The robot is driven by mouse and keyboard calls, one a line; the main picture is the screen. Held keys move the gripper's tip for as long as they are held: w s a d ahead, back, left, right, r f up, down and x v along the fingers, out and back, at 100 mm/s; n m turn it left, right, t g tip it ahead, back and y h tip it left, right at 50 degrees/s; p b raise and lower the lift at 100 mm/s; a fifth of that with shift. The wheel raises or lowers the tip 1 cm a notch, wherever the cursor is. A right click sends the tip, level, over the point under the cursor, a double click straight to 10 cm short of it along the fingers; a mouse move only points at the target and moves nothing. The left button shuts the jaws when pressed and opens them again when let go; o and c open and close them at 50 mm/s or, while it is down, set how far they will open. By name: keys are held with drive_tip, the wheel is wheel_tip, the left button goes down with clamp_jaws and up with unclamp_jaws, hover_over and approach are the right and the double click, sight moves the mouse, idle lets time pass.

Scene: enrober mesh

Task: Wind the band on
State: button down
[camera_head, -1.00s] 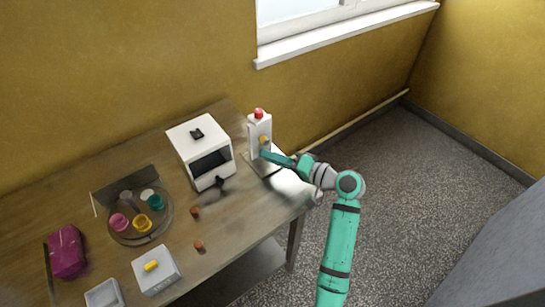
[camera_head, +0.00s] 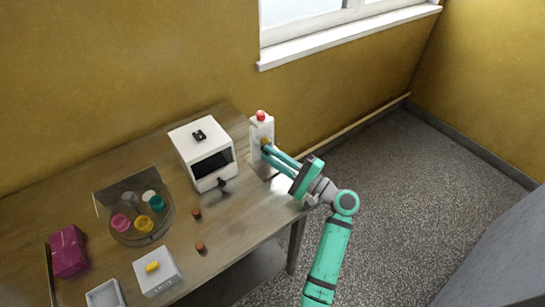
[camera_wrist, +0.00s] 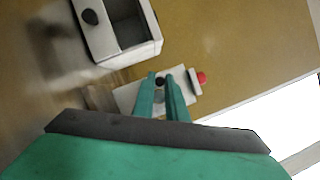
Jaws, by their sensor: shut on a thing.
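A white upright unit (camera_head: 261,130) with a red button on top stands at the right end of the table. In the wrist view the fingers (camera_wrist: 163,84) close around a small dark round end in front of the white unit (camera_wrist: 126,96), with the red button (camera_wrist: 201,77) to the right. A white box machine (camera_head: 198,150) with a dark opening stands left of the unit. No band can be made out.
A round tray (camera_head: 122,237) with several coloured cups stands at the left. Two small brown pieces (camera_head: 197,213) lie on the table (camera_head: 225,228). A white box with a yellow knob (camera_head: 158,279) and a magenta packet (camera_head: 68,252) are nearer. The wall is close behind.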

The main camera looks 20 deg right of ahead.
drive_tip(key=m, duration=0.1)
drive_tip(key=m+t, duration=0.1)
drive_tip(key=m, duration=0.2)
drive_tip(key=shift+d+r+m+t+h, duration=0.15)
drive_tip(key=shift+r+m+t+h, duration=0.15)
drive_tip(key=shift+t, duration=0.1)
drive_tip(key=shift+w+d+r+m+t+h, duration=0.1)
drive_tip(key=shift+m+t+h, duration=0.3)
drive_tip(key=shift+m, duration=0.55)
drive_tip(key=shift+s+d+r+m+t+h, duration=0.15)
drive_tip(key=shift+m+t+h, duration=0.2)
drive_tip(key=shift+m, duration=0.65)
drive_tip(key=shift+w+d+m+t+h, duration=0.2)
drive_tip(key=shift+m+t, duration=0.25)
drive_tip(key=shift+m, duration=0.5)
drive_tip(key=c, duration=1.8)
unclamp_jaws()
drive_tip(key=shift+a, duration=0.1)
drive_tip(key=shift+o, duration=0.2)
drive_tip(key=v, duration=1.1)
